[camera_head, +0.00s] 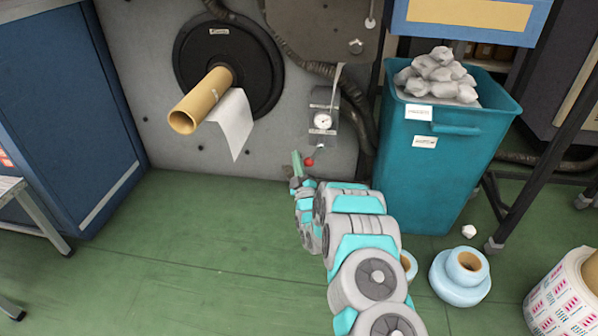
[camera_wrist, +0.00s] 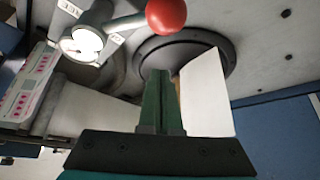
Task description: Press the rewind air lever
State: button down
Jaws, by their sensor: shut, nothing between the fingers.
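The rewind air lever is a thin metal arm with a red ball knob (camera_head: 309,162). It hangs below a small panel with a round gauge (camera_head: 322,120) on the grey machine face. In the wrist view the red knob (camera_wrist: 166,15) is large at the top edge, and its metal arm runs left to the gauge (camera_wrist: 82,44). My gripper (camera_head: 296,157) has slim green fingers, shut together and empty, just left of the knob in the head view. In the wrist view the fingertips (camera_wrist: 158,74) are below the knob in the picture. I cannot tell whether they touch it.
A black disc (camera_head: 262,75) with a cardboard core (camera_head: 200,100) and a hanging white sheet (camera_head: 232,125) is left of the lever. A teal bin (camera_head: 425,165) stands right. Rolls (camera_head: 460,280) lie on the floor. The green floor at left is clear.

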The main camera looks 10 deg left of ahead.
aim_at(305, 164)
jog(key=d+f, duration=0.1)
jog(key=w+d+f, duration=0.1)
jog(key=shift+w+d+f, duration=0.1)
jog(key=shift+d+f, duration=0.1)
jog(key=shift+f, duration=0.15)
jog(key=shift+w+d+n, duration=0.1)
jog(key=shift+n, duration=0.2)
jog(key=shift+f+n+y, duration=0.2)
jog(key=shift+n+y, duration=0.1)
jog(key=shift+y, duration=0.1)
